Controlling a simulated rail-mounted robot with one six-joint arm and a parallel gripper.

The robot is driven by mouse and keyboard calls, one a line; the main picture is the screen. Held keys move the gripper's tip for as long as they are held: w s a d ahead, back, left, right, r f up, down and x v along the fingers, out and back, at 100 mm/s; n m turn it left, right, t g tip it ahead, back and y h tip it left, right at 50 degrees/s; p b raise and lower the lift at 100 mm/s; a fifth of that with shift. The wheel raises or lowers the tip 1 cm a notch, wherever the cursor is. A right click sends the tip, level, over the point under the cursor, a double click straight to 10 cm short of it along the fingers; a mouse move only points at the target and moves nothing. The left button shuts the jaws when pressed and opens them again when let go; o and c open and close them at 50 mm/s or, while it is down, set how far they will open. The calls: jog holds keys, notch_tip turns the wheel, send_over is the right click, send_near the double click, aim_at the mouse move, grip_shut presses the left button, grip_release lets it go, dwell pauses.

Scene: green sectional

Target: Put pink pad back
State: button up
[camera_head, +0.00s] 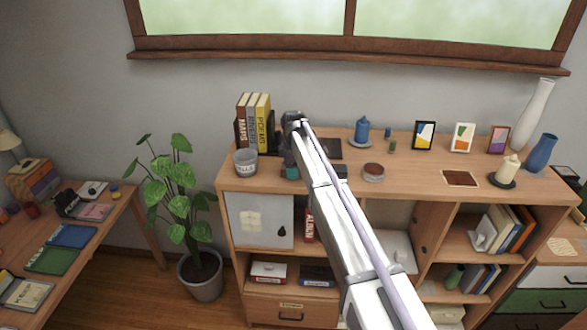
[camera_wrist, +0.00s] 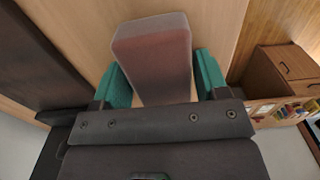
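A flat pink pad-like item (camera_head: 96,211) lies on the left desk, next to a dark camera-like object. My gripper (camera_head: 315,172) is over the left part of the cabinet top, largely hidden by my arm in the head view. In the wrist view, its two teal fingers (camera_wrist: 165,82) stand well apart on either side of a pinkish, frosted block (camera_wrist: 152,55). The block reaches close to both fingers; I cannot tell whether they press on it. In the head view this block is hidden behind my arm.
Upright books (camera_head: 254,120) and a grey cup (camera_head: 245,162) stand left of my gripper. A potted plant (camera_head: 178,200) stands between desk (camera_head: 126,205) and cabinet (camera_head: 420,180).

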jog(key=shift+o, duration=1.3)
jog(key=shift+r, duration=0.15)
notch_tip(320, 180, up, 8)
jog(key=p, duration=0.8)
jog(key=shift+f, duration=0.2)
jog(key=shift+s+d, duration=0.1)
jog(key=shift+s, duration=0.05)
jog(key=s+d+m, duration=0.6)
jog(key=s+d, duration=0.2)
jog(key=s, duration=0.5)
jog(key=s+d+m, duration=0.6)
jog(key=s+d, duration=0.2)
jog(key=s, duration=0.4)
jog(key=s+d+m, duration=0.6)
jog(key=s+d, duration=0.2)
jog(key=s, duration=0.5)
notch_tip(320, 180, down, 21)
jog(key=b, duration=2.1)
jog(key=shift+w, duration=0.25)
